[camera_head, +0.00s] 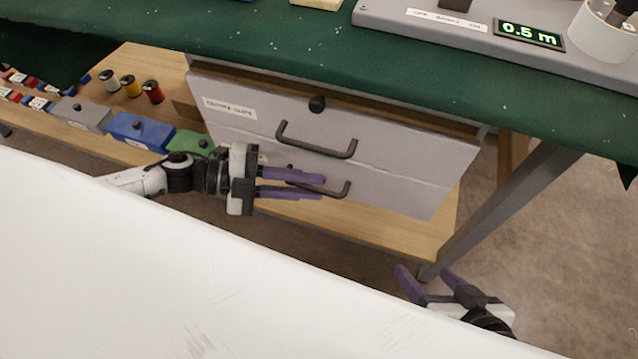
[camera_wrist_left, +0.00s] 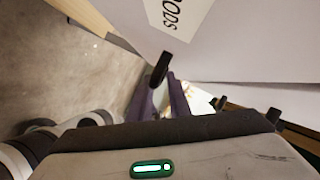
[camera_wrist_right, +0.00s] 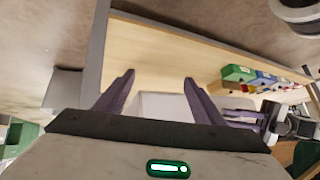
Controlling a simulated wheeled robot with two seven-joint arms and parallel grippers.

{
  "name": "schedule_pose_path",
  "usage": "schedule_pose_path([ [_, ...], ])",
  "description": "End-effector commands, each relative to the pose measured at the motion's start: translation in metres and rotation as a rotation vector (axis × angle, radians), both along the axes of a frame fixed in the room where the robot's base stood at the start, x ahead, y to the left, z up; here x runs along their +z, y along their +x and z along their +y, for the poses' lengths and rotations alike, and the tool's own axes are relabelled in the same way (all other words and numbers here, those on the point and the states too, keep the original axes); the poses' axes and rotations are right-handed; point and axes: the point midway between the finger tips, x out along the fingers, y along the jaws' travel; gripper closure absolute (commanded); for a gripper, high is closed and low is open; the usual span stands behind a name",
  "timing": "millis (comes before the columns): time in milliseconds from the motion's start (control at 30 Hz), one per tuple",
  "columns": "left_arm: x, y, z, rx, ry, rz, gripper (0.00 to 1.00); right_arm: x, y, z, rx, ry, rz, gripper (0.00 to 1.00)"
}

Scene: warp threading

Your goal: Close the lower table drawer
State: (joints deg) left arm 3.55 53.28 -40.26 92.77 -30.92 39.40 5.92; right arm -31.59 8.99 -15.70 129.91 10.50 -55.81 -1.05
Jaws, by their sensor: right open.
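The lower drawer (camera_head: 405,194) is a grey front under the upper drawer (camera_head: 420,145), below the green-covered table. I cannot tell how far it stands out. Its dark bar handle (camera_head: 345,189) is partly hidden by my left gripper (camera_head: 323,187). The left fingers point right along that handle and overlap it, with a narrow gap between them. In the left wrist view the left gripper (camera_wrist_left: 162,85) is close to a dark handle (camera_wrist_left: 160,70); whether the fingers pinch it is unclear. My right gripper (camera_head: 425,272) is open and empty, below and right of the drawers.
A wooden shelf (camera_head: 380,228) runs underneath, with grey (camera_head: 82,115), blue (camera_head: 140,130) and green (camera_head: 190,143) boxes at left. A slanted table leg (camera_head: 500,205) stands at right. A white surface (camera_head: 150,260) fills the foreground.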

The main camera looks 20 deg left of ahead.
Motion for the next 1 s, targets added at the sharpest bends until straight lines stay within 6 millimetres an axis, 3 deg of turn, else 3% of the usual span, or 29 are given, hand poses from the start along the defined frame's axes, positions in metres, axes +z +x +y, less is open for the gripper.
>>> schedule_pose_path([
  [200, 0.01, -0.018, 0.042, -0.001, 0.005, 0.004, 0.83, 0.002, -0.007, -0.006, -0.042, 0.01, -0.01, 0.37],
  [400, 0.015, -0.028, 0.065, -0.002, 0.004, 0.003, 0.83, 0.005, -0.006, -0.01, -0.057, 0.011, -0.027, 0.37],
  [1000, 0.015, -0.03, 0.069, -0.003, 0.002, 0.002, 0.83, 0.005, -0.005, -0.01, -0.06, 0.011, -0.032, 0.37],
])
